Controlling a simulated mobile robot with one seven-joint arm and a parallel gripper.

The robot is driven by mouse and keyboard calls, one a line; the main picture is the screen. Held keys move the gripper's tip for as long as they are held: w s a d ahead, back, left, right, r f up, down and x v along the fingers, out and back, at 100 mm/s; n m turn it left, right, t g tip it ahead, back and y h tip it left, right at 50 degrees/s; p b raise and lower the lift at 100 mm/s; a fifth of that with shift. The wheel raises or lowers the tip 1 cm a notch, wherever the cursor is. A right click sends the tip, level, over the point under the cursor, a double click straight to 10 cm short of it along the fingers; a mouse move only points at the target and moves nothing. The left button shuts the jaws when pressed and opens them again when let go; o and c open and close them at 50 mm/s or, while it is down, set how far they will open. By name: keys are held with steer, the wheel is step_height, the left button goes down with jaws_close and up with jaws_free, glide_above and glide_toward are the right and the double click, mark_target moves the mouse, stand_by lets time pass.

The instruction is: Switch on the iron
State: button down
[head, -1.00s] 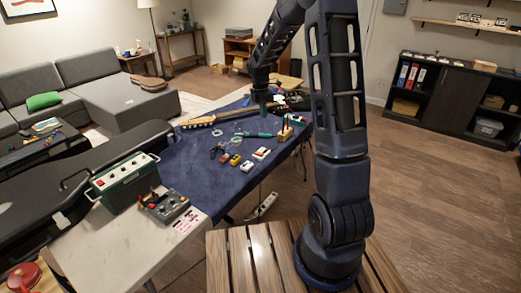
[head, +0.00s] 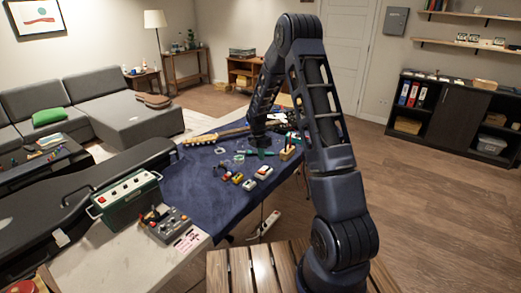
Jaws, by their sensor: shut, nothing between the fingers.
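A green-handled tool that looks like the iron (head: 268,153) lies across the blue cloth near the middle of the table. It is small in the head view, and no switch on it can be made out. My gripper (head: 261,147) hangs from above, its tips right over or at this handle. It is shut with nothing in it. I cannot tell whether the tips touch the handle, and the arm's end hides part of that spot.
The blue-covered table (head: 200,190) holds a guitar neck (head: 215,135), several small coloured boxes and a wooden block (head: 287,153) at the right edge. A green box (head: 125,198) and a grey control unit (head: 165,225) stand nearer. A white power strip (head: 263,226) lies below.

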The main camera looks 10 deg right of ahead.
mark_target(264, 172)
steer(key=f, duration=0.7)
steer(key=shift+s+d, duration=0.35)
